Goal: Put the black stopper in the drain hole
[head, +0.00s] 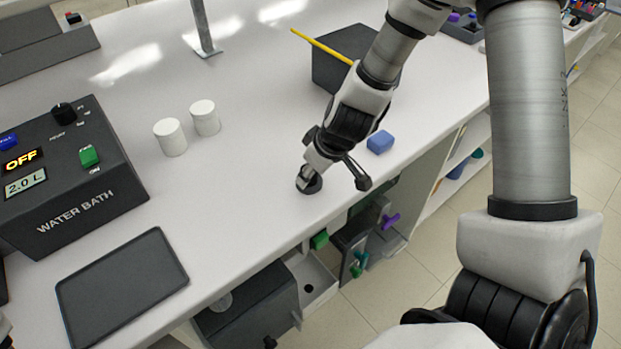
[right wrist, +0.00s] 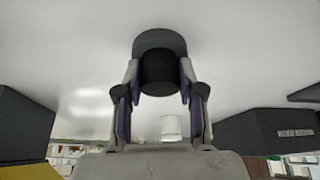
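The black stopper (head: 308,186) stands on the white counter near its front edge, with a wide dark base and a narrower top. In the right wrist view the stopper (right wrist: 159,72) sits between my fingertips, which press against its sides. My right gripper (right wrist: 160,78) is shut on it; in the head view this gripper (head: 311,176) reaches down over it and partly hides it. A small dark round hole (head: 308,288) shows in a pale basin below the counter edge; it looks like the drain hole.
A blue block (head: 380,142) lies right of my right gripper, and a dark box (head: 335,62) with a yellow stick stands behind. Two white jars (head: 170,137), the water bath (head: 80,180) and a dark flat pad (head: 122,285) are left. Coloured valve handles (head: 390,221) sit below the counter edge.

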